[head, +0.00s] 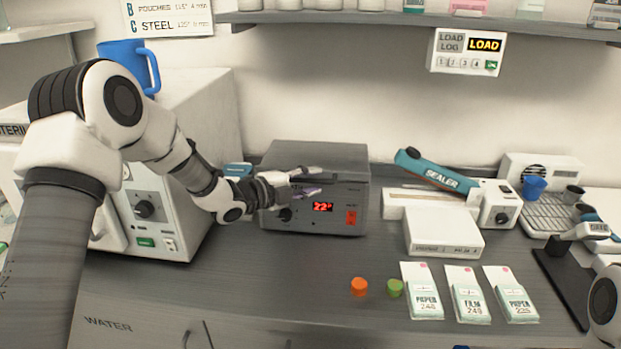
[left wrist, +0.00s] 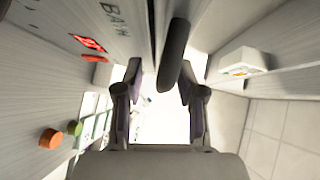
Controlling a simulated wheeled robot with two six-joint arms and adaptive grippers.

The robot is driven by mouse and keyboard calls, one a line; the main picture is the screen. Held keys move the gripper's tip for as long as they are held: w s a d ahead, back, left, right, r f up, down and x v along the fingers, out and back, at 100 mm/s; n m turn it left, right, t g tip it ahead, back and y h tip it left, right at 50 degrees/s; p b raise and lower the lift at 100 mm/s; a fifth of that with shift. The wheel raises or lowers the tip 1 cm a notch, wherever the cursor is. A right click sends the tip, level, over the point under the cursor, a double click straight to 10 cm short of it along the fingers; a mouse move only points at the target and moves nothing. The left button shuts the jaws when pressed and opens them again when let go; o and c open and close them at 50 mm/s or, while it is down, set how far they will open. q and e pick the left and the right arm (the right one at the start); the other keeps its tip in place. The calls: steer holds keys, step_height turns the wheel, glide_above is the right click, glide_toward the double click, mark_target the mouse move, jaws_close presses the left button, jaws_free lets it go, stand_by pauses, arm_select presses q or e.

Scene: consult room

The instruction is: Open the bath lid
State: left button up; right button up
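The bath (head: 345,160) is a grey box on the counter with a red display reading 22 and a red switch on its front. Its lid looks closed. My left gripper (head: 312,181) is in front of the bath's upper front, fingers pointing right. In the left wrist view the gripper (left wrist: 160,80) is open. A dark bar-like handle (left wrist: 174,50) lies between the fingers, nearer the right one, with no clear grip on it. Lettering like BATH shows on the grey face beside it. In the head view the handle is hidden or unclear. My right gripper is not in view.
A white steriliser (head: 180,130) with a blue mug (head: 125,58) on top stands left of the bath. A sealer (head: 440,178) stands to the right. Orange (head: 359,287) and green (head: 395,288) caps and several paper packets (head: 468,295) lie at the front. A shelf (head: 400,18) hangs above.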

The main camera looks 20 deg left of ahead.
arm_select(q)
steer(key=shift+s+r, duration=0.25)
steer(key=shift+w+f, duration=0.1)
steer(key=shift+w, duration=0.05)
jaws_close()
